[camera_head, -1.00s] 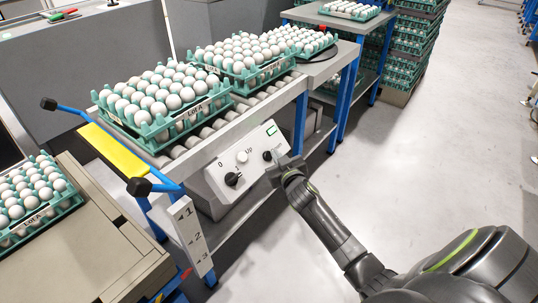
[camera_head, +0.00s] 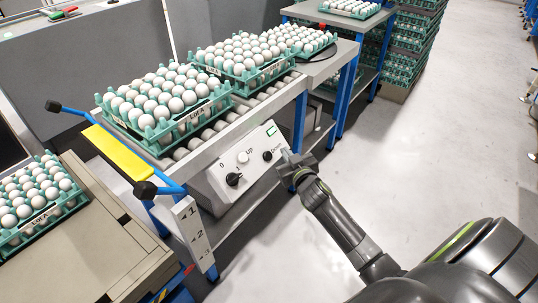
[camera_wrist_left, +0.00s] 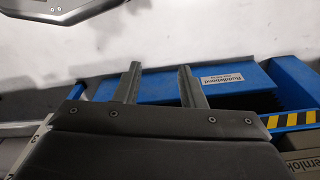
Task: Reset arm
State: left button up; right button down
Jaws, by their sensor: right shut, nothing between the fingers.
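My right arm reaches in from the lower right in the head view, and its gripper (camera_head: 287,155) is shut and empty. It is just to the right of the grey control panel (camera_head: 222,188), beside the knob marked Down (camera_head: 267,156), apart from it as far as I can see. My left gripper is out of the head view. In the left wrist view its two fingers (camera_wrist_left: 160,70) stand apart with nothing between them, above a blue frame (camera_wrist_left: 225,82).
Green egg trays (camera_head: 157,146) stand on the roller conveyor (camera_head: 208,131). Another egg tray (camera_head: 14,242) is at the left on a beige surface (camera_head: 85,235). A blue-and-yellow handle bar (camera_head: 115,152) sticks out near the conveyor. Stacked trays (camera_head: 408,50) stand at the back. The floor at the right is clear.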

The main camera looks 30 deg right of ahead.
dwell(0.5)
